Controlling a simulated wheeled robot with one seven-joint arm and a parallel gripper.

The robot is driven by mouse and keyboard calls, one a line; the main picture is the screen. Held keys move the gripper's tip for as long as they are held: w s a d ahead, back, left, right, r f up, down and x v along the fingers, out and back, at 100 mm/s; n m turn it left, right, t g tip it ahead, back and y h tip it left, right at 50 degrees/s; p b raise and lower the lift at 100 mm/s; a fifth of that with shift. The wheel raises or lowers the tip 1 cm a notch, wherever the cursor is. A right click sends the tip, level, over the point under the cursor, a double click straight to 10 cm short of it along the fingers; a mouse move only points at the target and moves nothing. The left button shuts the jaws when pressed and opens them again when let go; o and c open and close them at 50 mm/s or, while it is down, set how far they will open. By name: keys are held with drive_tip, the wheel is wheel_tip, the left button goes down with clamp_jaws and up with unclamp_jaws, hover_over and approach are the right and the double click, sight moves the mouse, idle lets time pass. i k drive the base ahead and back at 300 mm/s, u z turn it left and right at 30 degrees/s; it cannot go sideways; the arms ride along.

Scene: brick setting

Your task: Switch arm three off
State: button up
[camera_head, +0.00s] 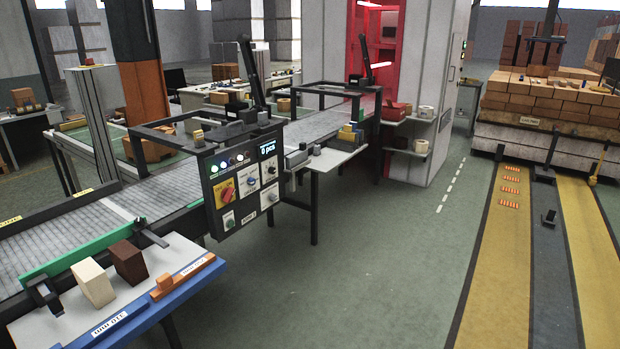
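Grey selector knobs (269,171) and a green button (229,220) sit on light plates. A small label (250,215) at the panel's lower edge is too small to read surely. The switch's exact angle is hard to tell. My gripper is not in view.
A blue-edged table (190,284) with a cream brick (92,282) and a brown brick (129,262) stands at the near left. A conveyor (150,198) runs behind. Green floor (370,260) right of the panel is clear. Brick stacks (545,100) stand at the back right.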

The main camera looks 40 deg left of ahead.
sight(227, 195)
drive_tip(key=u, duration=0.3)
drive_tip(key=i, duration=1.45)
drive_tip(key=u, duration=1.55)
drive_tip(key=i, duration=0.95)
drive_tip(key=u, duration=1.55)
drive_tip(key=i, duration=0.75)
drive_tip(key=u, duration=0.25)
